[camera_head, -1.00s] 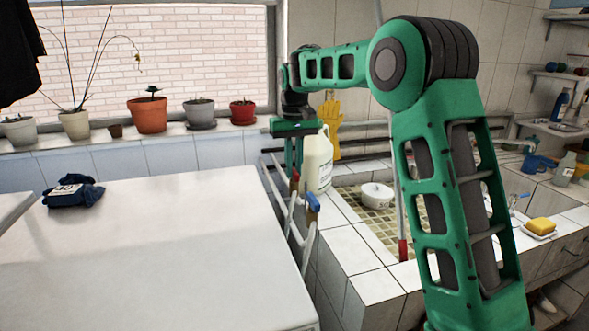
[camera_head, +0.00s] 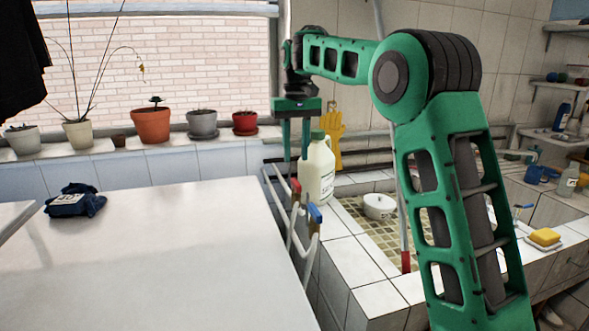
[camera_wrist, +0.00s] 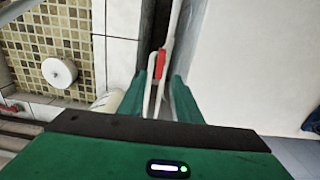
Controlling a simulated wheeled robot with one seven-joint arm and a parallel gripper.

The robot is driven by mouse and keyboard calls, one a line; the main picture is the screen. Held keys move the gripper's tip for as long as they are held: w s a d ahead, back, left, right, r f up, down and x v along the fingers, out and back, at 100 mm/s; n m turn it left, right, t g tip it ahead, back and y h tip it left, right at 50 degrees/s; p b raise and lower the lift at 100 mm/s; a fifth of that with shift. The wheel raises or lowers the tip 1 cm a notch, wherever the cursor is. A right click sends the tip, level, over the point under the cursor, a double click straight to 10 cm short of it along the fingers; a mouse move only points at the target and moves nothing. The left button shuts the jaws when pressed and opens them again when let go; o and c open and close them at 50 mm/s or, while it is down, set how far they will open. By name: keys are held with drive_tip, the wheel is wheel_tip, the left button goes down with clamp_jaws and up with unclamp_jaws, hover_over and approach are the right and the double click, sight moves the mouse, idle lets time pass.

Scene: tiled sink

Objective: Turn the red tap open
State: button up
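The red tap (camera_head: 296,186) is a small red handle on white pipes between the white counter and the tiled sink. It also shows in the wrist view (camera_wrist: 161,63), lined up with the gap between my fingers. My gripper (camera_head: 295,158) is open and empty, pointing down above the red tap and apart from it in the head view. Its two green fingers flank the pipe line in the wrist view (camera_wrist: 164,80). A blue tap (camera_head: 314,213) sits on the pipe just nearer than the red one.
A white jug (camera_head: 318,172) with a green cap stands right beside the taps, close to my fingers. A white pot (camera_head: 379,206) sits in the sink.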

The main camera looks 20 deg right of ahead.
drive_tip(key=shift+r, duration=1.3)
drive_tip(key=s+d+f+m, duration=0.25)
drive_tip(key=s+d, duration=0.55)
drive_tip(key=s, duration=0.4)
drive_tip(key=s+d+f+m, duration=0.2)
drive_tip(key=s+d+f, duration=0.2)
drive_tip(key=s+d, duration=0.6)
drive_tip(key=s+f+m, duration=0.1)
drive_tip(key=s+f, duration=0.5)
drive_tip(key=s, duration=0.6)
drive_tip(key=s+f+m, duration=0.1)
drive_tip(key=s+f, duration=0.6)
drive_tip(key=s, duration=0.5)
drive_tip(key=shift+s+a, duration=0.3)
drive_tip(key=shift+r, duration=0.1)
